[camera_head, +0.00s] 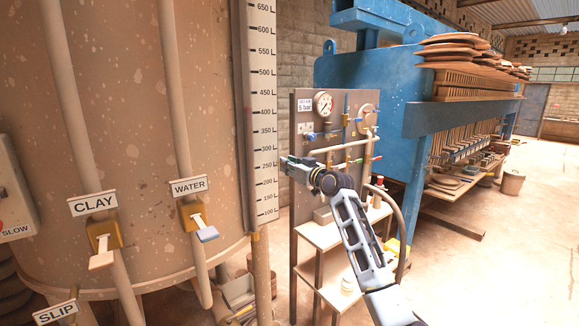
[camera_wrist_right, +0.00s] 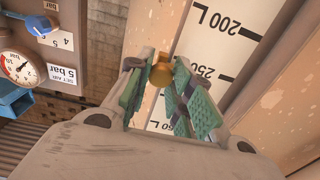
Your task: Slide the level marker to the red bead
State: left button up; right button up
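My right gripper (camera_head: 284,166) is at the right edge of the white level scale (camera_head: 263,110), a little below the 250 mark. In the right wrist view the gripper (camera_wrist_right: 163,80) has its two green-padded fingers apart, with the scale (camera_wrist_right: 215,55) showing between them. A small brass knob (camera_wrist_right: 160,73), apparently part of the level marker, sits between the fingertips; firm contact on both sides does not show. The rest of the marker is hidden in the head view. I cannot make out a red bead in either view. My left gripper is not in view.
The large clay tank (camera_head: 150,110) with lever valves fills the left side. A gauge panel (camera_head: 305,165) stands just right of the scale, with pipes and valves. The blue filter press (camera_head: 370,85) is behind it. The open floor (camera_head: 480,270) is at the right.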

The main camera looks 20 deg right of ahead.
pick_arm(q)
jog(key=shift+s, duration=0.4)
pick_arm(e)
grip_shut()
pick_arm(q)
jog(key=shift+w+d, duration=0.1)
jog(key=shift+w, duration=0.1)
pick_arm(e)
jog(key=shift+r, duration=0.15)
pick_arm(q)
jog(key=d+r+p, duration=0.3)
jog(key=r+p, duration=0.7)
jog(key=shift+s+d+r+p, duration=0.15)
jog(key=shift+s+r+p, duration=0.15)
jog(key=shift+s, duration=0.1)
pick_arm(e)
notch_tip(320, 180, up, 19)
